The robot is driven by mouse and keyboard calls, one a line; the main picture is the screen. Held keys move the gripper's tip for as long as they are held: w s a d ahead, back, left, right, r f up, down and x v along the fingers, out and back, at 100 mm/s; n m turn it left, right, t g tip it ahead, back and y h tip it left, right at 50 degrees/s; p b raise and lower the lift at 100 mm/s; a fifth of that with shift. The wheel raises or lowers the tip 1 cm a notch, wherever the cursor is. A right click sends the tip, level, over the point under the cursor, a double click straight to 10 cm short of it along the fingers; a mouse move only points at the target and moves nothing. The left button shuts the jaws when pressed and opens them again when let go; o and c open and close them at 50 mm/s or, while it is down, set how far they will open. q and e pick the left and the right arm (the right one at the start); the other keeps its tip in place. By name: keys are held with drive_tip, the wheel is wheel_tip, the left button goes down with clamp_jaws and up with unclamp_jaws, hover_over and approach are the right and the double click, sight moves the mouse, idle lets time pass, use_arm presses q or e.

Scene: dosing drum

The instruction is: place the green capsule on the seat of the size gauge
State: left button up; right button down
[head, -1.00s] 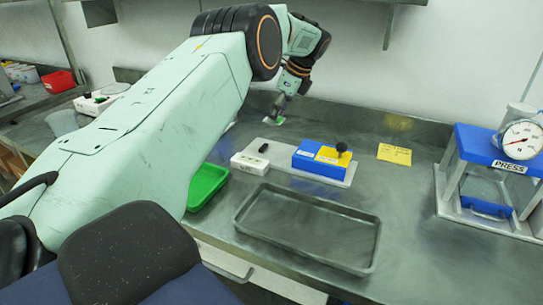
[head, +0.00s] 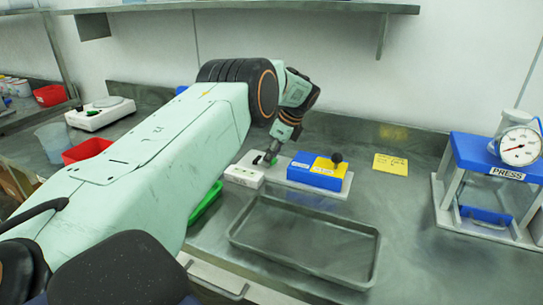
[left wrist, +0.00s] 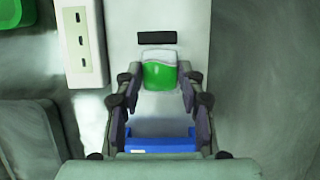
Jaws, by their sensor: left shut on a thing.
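My left gripper (head: 269,157) is shut on the green capsule, which shows as a white and green piece between the fingers in the left wrist view (left wrist: 158,74). The gripper points down over the left part of a pale base plate (head: 343,186). The plate carries a blue block (head: 312,178) with a yellow top part (head: 328,166) and black knob; this looks like the size gauge. In the left wrist view the capsule lies between a black patch (left wrist: 157,38) on the plate and the blue block (left wrist: 160,146). I cannot tell whether it touches the plate. My right gripper is not in view.
A white slotted block (head: 243,177) stands just left of the plate. An empty grey tray (head: 300,248) lies in front. A green bin (head: 205,204) is partly behind my arm. A yellow note (head: 391,164) and a blue press (head: 490,155) are to the right.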

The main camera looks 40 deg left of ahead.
use_arm(q)
drive_tip(key=shift+s, duration=0.15)
drive_tip(key=o, duration=0.5)
drive_tip(key=shift+s, duration=0.1)
drive_tip(key=o, duration=0.4)
drive_tip(key=shift+f, duration=0.1)
drive_tip(key=shift+r, duration=0.35)
drive_tip(key=p+v, duration=0.1)
drive_tip(key=v, duration=1)
drive_tip(key=shift+r+p, duration=0.35)
drive_tip(key=shift+p, duration=0.05)
drive_tip(key=shift+d, duration=0.1)
